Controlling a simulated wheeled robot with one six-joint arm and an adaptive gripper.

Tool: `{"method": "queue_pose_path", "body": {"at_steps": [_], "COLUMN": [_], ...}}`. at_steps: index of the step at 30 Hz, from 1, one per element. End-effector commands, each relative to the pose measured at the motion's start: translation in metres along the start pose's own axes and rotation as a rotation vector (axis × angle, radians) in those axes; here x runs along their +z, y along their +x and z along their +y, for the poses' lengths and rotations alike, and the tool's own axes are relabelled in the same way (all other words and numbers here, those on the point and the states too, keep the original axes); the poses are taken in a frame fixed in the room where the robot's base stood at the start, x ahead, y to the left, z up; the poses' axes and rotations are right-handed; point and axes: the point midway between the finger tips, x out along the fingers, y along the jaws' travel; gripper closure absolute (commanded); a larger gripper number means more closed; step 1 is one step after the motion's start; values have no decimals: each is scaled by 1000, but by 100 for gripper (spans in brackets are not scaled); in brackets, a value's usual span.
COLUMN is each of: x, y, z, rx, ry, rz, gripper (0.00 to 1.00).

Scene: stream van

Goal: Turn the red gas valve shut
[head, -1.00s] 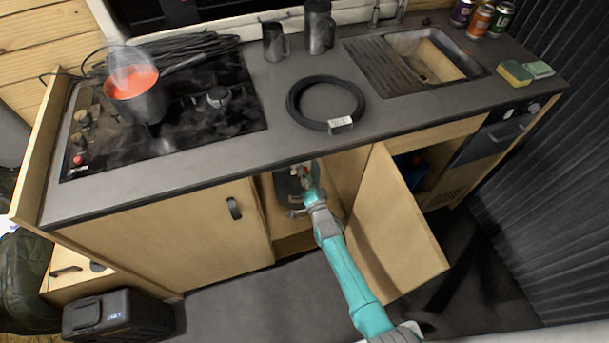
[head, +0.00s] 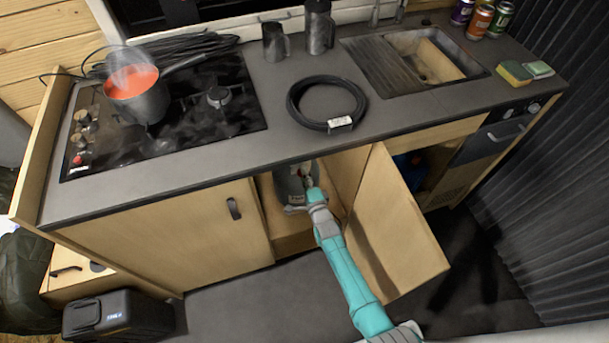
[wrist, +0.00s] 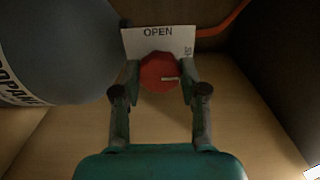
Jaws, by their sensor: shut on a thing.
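In the head view my gripper (head: 309,184) reaches into the open cupboard, and the arm hides most of the valve. A grey gas bottle (wrist: 62,45) stands left of the valve, with "PROPANE" lettering partly visible.
The open cupboard door (head: 395,225) stands to the right of my arm. The worktop (head: 235,150) overhangs the cupboard. An orange hose (wrist: 228,18) runs above right of the valve. A pot of red liquid (head: 138,95) sits on the hob.

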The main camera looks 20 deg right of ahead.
Motion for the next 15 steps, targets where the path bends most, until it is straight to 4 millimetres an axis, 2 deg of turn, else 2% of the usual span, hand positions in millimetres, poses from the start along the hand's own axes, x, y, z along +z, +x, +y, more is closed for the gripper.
{"method": "queue_pose_path", "body": {"at_steps": [9,10,12,13,15], "x": [-1,-1,-1,-1,-1], "y": [0,0,0,0,0], "z": [0,0,0,0,0], "rx": [1,1,1,1,1], "ry": [4,4,3,3,3], "rz": [2,2,2,2,2], "gripper": [92,55,38,32,32]}}
